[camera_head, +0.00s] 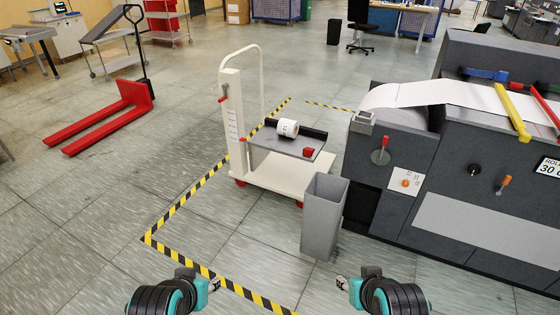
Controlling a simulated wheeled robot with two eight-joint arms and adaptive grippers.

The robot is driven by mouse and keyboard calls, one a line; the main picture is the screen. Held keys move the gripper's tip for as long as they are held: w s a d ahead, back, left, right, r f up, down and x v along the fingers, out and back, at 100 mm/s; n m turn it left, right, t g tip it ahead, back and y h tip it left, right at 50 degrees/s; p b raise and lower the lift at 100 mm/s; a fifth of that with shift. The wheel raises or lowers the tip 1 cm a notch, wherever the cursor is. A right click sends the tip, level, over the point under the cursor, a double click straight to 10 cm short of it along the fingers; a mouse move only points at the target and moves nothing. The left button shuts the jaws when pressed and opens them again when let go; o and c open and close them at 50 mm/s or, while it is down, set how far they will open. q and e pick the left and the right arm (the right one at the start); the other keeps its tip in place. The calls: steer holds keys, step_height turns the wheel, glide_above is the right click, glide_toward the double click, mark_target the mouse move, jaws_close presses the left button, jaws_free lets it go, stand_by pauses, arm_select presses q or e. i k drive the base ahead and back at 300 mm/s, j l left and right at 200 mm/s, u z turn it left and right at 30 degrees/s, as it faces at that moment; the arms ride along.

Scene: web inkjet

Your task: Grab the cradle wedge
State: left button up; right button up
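A small red block (308,151), which looks like the cradle wedge, sits on the grey platform (285,143) of a white cart. It is at the platform's right front part, near a white roll (288,128). My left gripper (215,284) and my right gripper (341,283) are both low in the head view, well short of the cart and apart from each other. Their fingers are small and seen end-on, so I cannot tell whether they are open. Nothing can be made out in either one.
The white cart (262,172) has a tall post and handle at its left. A grey bin (323,217) stands at its front right, beside the large dark printing machine (455,150). Yellow-black floor tape (190,190) runs left of the cart. A red pallet jack (110,115) stands farther left.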

mark_target(309, 152)
steer(key=i+j+z, duration=0.65)
steer(key=z, duration=0.3)
steer(key=i+j+z, duration=0.15)
steer(key=z, duration=0.25)
steer(key=i+j+z, duration=0.2)
steer(key=z, duration=0.2)
steer(key=i+j+z, duration=0.1)
steer(key=j, duration=0.3)
steer(key=i+j+z, duration=0.1)
steer(key=j, duration=0.35)
steer(key=i+j+z, duration=0.1)
steer(key=i+j, duration=0.15)
steer(key=j, duration=0.2)
steer(key=i+j, duration=0.1)
steer(key=j, duration=0.35)
steer(key=i+j+z, duration=0.15)
steer(key=j, duration=0.3)
